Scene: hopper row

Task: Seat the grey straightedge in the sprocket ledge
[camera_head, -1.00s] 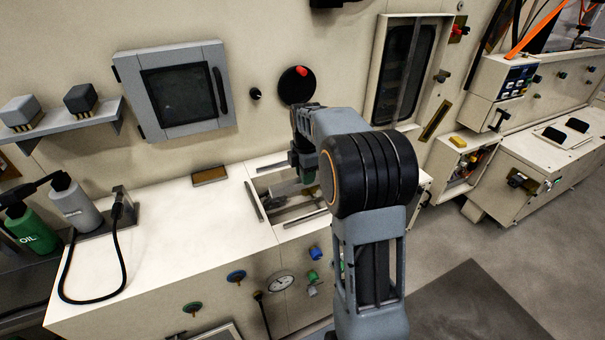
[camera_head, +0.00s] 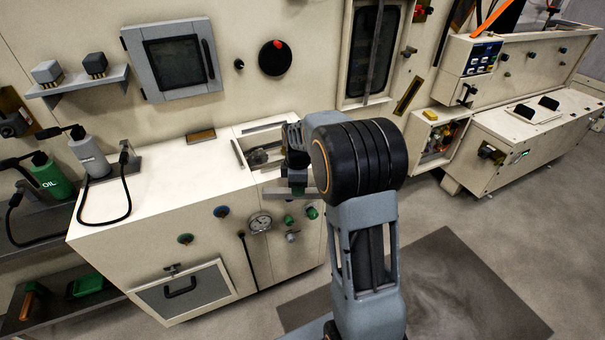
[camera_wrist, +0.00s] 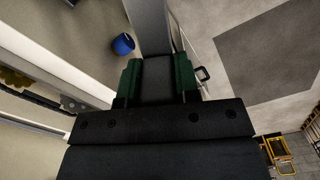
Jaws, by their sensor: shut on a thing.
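The grey straightedge (camera_wrist: 148,25) is a flat bar running away from my gripper in the wrist view. My gripper (camera_wrist: 158,75) is shut on it between two green finger pads. In the head view my gripper (camera_head: 296,182) is just in front of the cabinet's open recess (camera_head: 240,155), partly hidden by my arm, with a grey bar (camera_head: 272,193) across its tip. A gold toothed part (camera_wrist: 16,80), perhaps the sprocket, shows at the left edge of the wrist view, apart from the bar. I cannot make out the ledge clearly.
Oil bottles (camera_head: 52,178) stand left. The white worktop (camera_head: 150,180) is mostly clear, and open floor lies right.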

